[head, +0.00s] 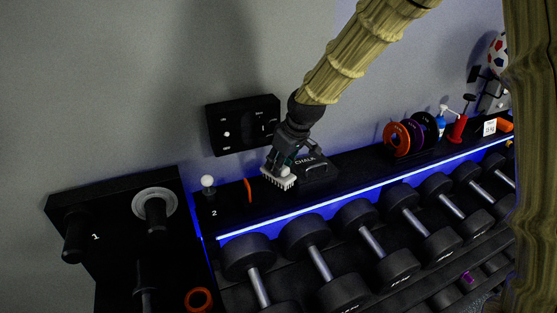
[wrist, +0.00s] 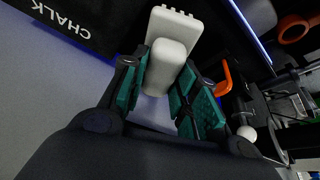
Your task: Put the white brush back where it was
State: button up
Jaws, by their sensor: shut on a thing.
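The white brush (wrist: 175,27) is in my gripper, its toothed edge pointing away from the wrist in the wrist view. My gripper (wrist: 166,85) is shut on the brush's pale body, with a teal finger pad on each side. In the head view my gripper (head: 279,165) reaches down over the black shelf with the brush (head: 279,178) below it. I cannot tell whether the brush touches the shelf.
An orange curved piece (head: 248,190) and a white ball-topped item (head: 208,181) stand left of the brush. A black wall panel (head: 242,125) is behind. Weight plates (head: 397,138) are further right on the shelf (head: 355,163). Dumbbells (head: 360,222) fill the rack in front.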

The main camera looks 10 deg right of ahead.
jog(key=shift+s, duration=0.1)
jog(key=shift+f, duration=0.3)
jog(key=shift+f, duration=0.3)
jog(key=o, duration=1)
jog(key=shift+r, duration=0.65)
jog(key=b+v, duration=0.3)
jog(key=v, duration=0.9)
jog(key=shift+b, duration=0.3)
